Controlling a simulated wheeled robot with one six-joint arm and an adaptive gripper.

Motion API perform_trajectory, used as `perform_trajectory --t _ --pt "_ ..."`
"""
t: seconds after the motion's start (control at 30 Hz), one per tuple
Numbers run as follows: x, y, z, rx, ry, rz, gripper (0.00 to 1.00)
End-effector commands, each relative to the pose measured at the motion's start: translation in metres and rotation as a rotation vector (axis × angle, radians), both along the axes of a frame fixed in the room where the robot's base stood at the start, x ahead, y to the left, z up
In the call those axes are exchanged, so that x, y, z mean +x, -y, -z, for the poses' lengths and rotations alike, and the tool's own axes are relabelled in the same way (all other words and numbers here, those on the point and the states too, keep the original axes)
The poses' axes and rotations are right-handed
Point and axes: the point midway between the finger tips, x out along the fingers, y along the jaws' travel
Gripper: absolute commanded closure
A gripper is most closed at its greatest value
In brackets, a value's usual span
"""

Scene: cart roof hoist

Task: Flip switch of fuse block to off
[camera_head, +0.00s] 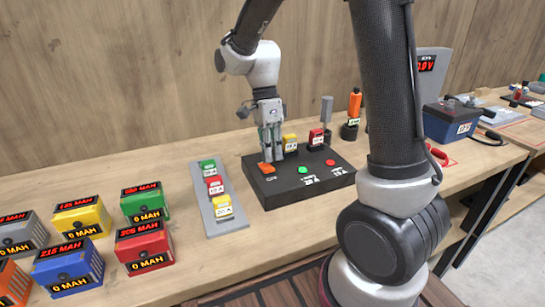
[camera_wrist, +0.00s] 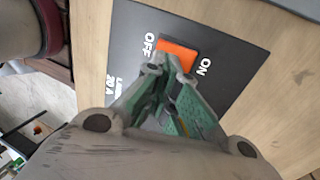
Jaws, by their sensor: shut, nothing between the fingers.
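The fuse block (camera_head: 309,184) is a black box on the wooden bench, seen in the middle of the head view. Its orange switch (camera_head: 267,168) is on the left part of its top. In the wrist view the orange switch (camera_wrist: 178,53) lies between the white words OFF and ON on the black fuse block (camera_wrist: 133,30). My gripper (camera_head: 271,155) is shut and empty, pointing down right beside the switch. In the wrist view my gripper's fingertips (camera_wrist: 170,68) overlap the switch's near edge. I cannot tell whether they touch it or which way it is tilted.
A grey strip (camera_head: 222,228) with green, red and yellow fuses lies left of the block. Several coloured battery boxes (camera_head: 140,245) stand further left. Yellow (camera_head: 289,142) and red (camera_head: 316,138) fuses sit at the block's back. A blue battery (camera_head: 449,121) stands right.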

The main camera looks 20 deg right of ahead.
Motion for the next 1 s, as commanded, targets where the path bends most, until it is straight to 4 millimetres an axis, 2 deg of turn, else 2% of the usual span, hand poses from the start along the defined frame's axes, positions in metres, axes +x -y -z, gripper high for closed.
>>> perform_trajectory --t 0.2,0.53,0.63,1.0 --pt "-0.004 0.000 0.013 0.000 -0.001 0.000 1.00" --pt "-0.005 0.000 0.014 0.000 -0.001 0.000 1.00" --pt "-0.010 0.000 0.021 -0.001 -0.003 0.000 1.00" --pt "-0.006 0.000 0.020 0.000 -0.003 0.001 1.00"
